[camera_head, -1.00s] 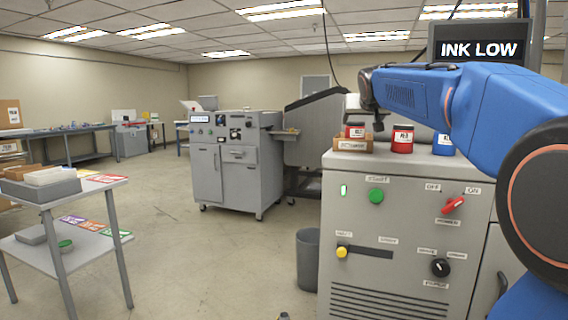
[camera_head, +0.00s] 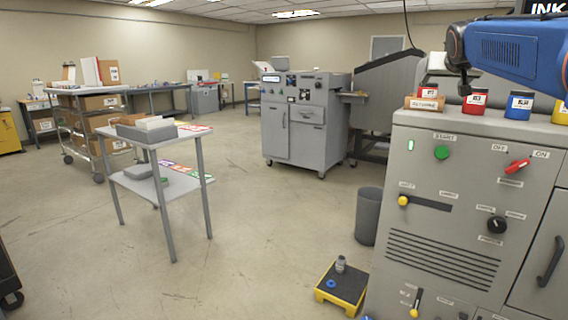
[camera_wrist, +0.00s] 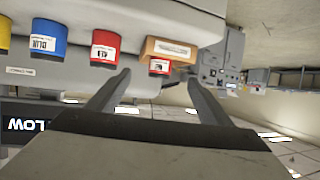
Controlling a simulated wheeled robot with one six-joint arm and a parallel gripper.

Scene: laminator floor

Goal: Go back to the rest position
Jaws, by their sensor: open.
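My gripper (camera_wrist: 160,80) is open and empty in the wrist view, its two dark fingers apart. In the head view my blue arm crosses the upper right, with the dark gripper (camera_head: 465,82) at its end above the machine top. The wrist view looks upside down. It shows a red can (camera_wrist: 105,48), a blue can (camera_wrist: 47,38) and a cardboard box (camera_wrist: 168,50) with a smaller red piece at its edge. The cans and box stand apart from the fingers.
The grey machine (camera_head: 430,215) with switches fills the right side. A black and yellow step (camera_head: 341,288) and a bin (camera_head: 368,215) stand beside it. A two-shelf table (camera_head: 185,190) is at left. The floor between is open.

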